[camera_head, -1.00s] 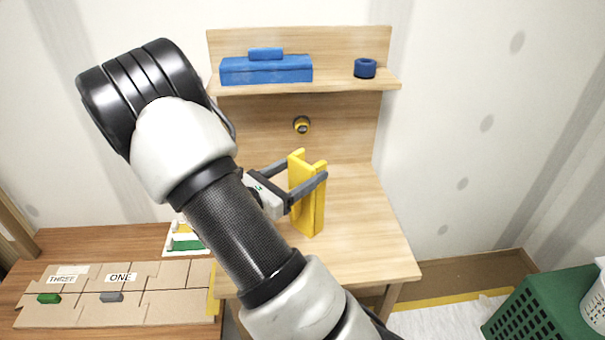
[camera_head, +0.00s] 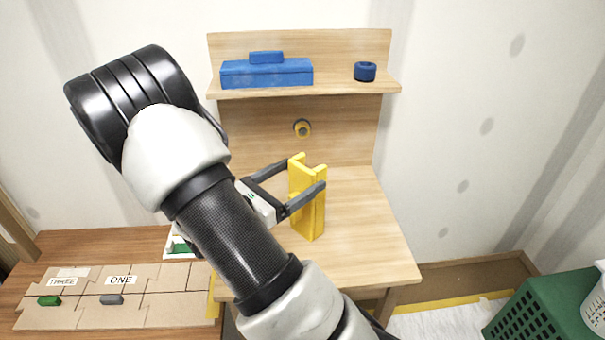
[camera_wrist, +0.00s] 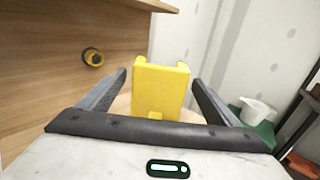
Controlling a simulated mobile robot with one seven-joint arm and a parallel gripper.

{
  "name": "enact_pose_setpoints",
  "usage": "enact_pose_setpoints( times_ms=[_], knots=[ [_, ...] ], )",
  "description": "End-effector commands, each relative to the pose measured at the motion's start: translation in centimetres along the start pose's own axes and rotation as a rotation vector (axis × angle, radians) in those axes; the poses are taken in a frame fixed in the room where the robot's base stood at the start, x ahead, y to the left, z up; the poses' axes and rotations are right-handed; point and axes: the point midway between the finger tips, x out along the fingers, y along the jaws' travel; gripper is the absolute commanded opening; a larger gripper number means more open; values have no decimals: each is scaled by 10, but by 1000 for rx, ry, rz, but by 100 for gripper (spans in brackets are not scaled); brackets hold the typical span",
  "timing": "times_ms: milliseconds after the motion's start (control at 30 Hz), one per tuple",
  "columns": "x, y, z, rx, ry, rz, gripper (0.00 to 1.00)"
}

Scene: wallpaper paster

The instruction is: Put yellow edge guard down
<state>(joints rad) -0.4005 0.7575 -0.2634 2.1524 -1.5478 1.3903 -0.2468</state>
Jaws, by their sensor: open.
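The yellow edge guard (camera_head: 308,205) is an upright channel-shaped piece that appears to stand on the wooden desk top (camera_head: 367,235). In the wrist view the guard (camera_wrist: 160,90) is centred ahead, between the finger tips. My gripper (camera_head: 306,174) is open, with one finger on each side of the guard's upper part. In the wrist view there is a visible gap between each finger of my gripper (camera_wrist: 160,82) and the guard.
A blue box (camera_head: 266,73) and a blue ring (camera_head: 365,71) sit on the shelf above. A round yellow-black knob (camera_head: 302,128) is on the back panel. A low side table (camera_head: 100,245) holds cardboard pieces. A green crate (camera_head: 545,310) stands at right. The desk's right side is clear.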

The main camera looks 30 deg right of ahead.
Motion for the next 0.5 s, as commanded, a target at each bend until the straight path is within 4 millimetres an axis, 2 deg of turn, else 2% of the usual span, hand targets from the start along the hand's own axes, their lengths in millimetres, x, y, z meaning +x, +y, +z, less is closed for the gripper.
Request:
enact_pose_setpoints(
  times_ms=[100,300,500],
  knots=[
    [-28,1,1,-1,1,6,85],
    [-70,1,1,0,1,5,85],
    [-94,0,0,0,0,2,85]
  ],
)
